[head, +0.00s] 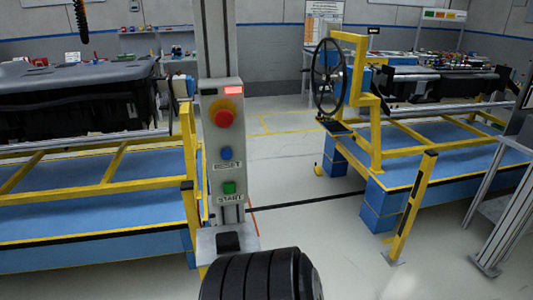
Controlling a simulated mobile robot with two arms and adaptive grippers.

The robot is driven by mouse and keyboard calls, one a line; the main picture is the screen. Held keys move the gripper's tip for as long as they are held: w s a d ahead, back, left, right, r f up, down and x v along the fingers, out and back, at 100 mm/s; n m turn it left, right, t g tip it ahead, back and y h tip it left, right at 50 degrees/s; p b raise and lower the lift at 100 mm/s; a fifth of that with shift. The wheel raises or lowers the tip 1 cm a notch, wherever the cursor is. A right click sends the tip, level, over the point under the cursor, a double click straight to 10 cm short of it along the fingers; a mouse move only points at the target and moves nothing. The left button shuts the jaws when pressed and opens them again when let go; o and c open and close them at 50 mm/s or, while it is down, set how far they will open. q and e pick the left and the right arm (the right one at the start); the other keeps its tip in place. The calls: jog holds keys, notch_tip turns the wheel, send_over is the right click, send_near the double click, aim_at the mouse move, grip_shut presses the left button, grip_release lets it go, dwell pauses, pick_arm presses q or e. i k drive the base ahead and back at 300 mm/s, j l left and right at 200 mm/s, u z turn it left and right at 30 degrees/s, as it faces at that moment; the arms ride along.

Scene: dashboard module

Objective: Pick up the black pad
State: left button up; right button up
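A small black block (229,241), which may be the black pad, sits on a light grey bracket (208,249) at the foot of the grey control post. A flat black piece (336,127) also lies on the yellow frame under the steering wheel; I cannot tell for sure which one is the pad. Neither of my grippers shows in the head view. A dark ribbed shape stands up at the bottom edge, just below the bracket; I cannot tell what it is.
The control post (223,140) carries a red button (224,113), a blue reset button and a green start button. Blue platforms with yellow frames stand left and right. A yellow post (412,205) stands at right. Grey floor (300,215) between the platforms is clear.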

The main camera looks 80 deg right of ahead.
aim_at(225, 242)
jog(key=z, duration=2.35)
jog(key=l+u, duration=0.2)
jog(key=u, duration=0.25)
jog(key=i+l+u, duration=0.1)
jog(key=l+u, duration=0.15)
jog(key=u, duration=0.15)
jog(key=l+u, duration=0.2)
jog(key=u, duration=0.25)
